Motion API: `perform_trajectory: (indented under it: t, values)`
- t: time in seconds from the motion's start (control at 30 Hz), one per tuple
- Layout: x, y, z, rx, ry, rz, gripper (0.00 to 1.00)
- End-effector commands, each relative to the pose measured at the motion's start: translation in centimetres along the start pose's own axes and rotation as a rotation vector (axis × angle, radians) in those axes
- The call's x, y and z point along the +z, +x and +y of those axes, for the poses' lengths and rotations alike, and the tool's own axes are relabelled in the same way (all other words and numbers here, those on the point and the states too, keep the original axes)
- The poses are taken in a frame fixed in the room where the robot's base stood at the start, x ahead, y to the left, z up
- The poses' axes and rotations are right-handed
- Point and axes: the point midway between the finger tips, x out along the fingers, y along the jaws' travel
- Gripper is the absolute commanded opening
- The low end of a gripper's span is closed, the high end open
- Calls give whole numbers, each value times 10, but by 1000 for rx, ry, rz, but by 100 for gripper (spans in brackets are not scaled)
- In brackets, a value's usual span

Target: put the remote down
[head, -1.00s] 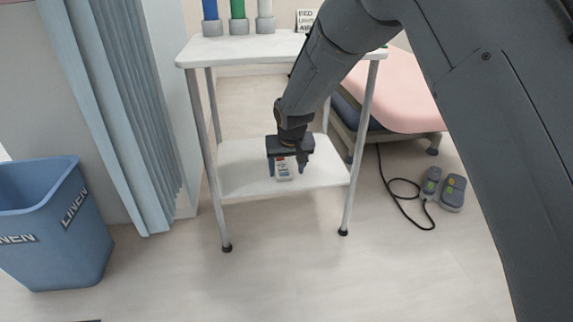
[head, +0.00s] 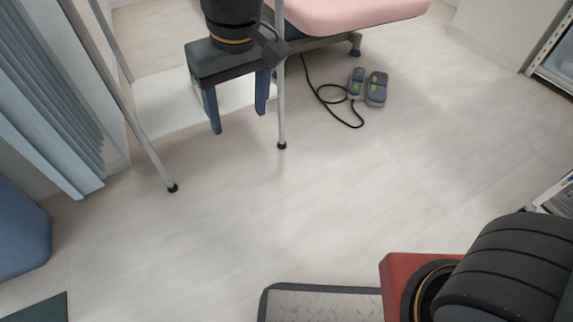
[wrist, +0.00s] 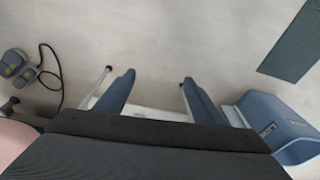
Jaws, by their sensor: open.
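My gripper (head: 238,121) is open in the head view, its two blue fingers apart and pointing down in front of the trolley's white lower shelf (head: 165,108). The fingers show nothing between them. In the wrist view the open fingers (wrist: 158,77) also stand apart, with a strip of the white shelf (wrist: 150,112) behind them. I cannot see the remote in either current view; part of the shelf is hidden behind my gripper.
A grey foot control (head: 376,90) with a black cable lies on the floor by the pink treatment bed (head: 350,14). A pleated curtain (head: 45,110) and a blue bin (head: 20,235) are at the left. The middle floor is clear.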

Motion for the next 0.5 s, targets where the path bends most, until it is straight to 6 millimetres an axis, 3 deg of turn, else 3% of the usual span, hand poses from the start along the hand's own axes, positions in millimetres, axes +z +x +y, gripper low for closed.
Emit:
perform_trajectory:
  t: [0.03, 0.2, 0.33, 0.5]
  values:
    - [26, -11, -2, -9, -10, -13, 62]
    - [102, -30, -6, -35, -43, -66, 62]
    - [140, -35, -8, -50, -61, -94, 62]
    - [161, -36, -9, -58, -70, -111, 62]
